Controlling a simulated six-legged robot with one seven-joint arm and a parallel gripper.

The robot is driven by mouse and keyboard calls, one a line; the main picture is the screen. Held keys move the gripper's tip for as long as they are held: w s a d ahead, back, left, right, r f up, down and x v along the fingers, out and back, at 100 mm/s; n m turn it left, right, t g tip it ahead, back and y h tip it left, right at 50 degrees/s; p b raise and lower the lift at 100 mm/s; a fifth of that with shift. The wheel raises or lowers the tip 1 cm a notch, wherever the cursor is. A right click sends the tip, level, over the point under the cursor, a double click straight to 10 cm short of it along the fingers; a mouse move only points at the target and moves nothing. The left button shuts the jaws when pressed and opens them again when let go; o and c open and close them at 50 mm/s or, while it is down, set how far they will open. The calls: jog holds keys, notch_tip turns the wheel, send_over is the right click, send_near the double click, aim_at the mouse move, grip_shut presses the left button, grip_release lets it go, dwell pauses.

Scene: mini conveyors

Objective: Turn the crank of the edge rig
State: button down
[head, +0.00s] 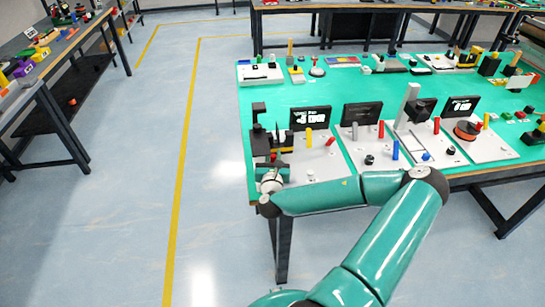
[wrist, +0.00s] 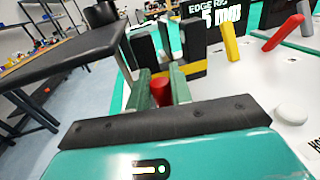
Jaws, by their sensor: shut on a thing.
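The edge rig (head: 311,164) is a white panel at the near left corner of the green table, with a black sign that reads "EDGE RIG" in the wrist view (wrist: 212,12). My gripper (head: 270,168) is at the panel's left edge. In the wrist view its two green fingers (wrist: 161,90) are shut on a red handle (wrist: 160,89), which looks like the crank's grip. The handle's lower part is hidden by my gripper. A black and yellow block (wrist: 190,50) stands just beyond the fingers.
On the panel, a yellow lever (wrist: 230,42), a red lever (wrist: 283,33) and a white knob (wrist: 291,113) stand right of my gripper. More rigs continue to the right along the green table (head: 275,95). The floor left of the table (head: 215,140) is clear.

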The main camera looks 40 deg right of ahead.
jog(key=shift+d+m+g+h, duration=0.25)
jog(key=shift+m+g+h, duration=0.25)
jog(key=shift+m+g, duration=0.1)
jog(key=shift+g, duration=0.3)
jog(key=shift+s+d+m+g+h, duration=0.1)
jog(key=shift+d+m+g+h, duration=0.15)
jog(key=shift+m+g+h, duration=0.5)
jog(key=shift+s+d+m+g+h, duration=0.1)
jog(key=shift+d+m+g+h, duration=0.1)
jog(key=shift+m+g+h, duration=0.5)
jog(key=shift+s+d+m+g+h, duration=0.15)
jog(key=shift+d+m+g+h, duration=0.15)
jog(key=shift+m+g, duration=0.65)
jog(key=shift+s+d+m+g+h, duration=0.15)
jog(key=shift+d+m+g, duration=0.2)
jog(key=shift+g, duration=1.05)
jog(key=shift+a, duration=0.1)
jog(key=c, duration=1.3)
grip_release()
jog(key=shift+w, duration=0.1)
jog(key=shift+a, duration=0.1)
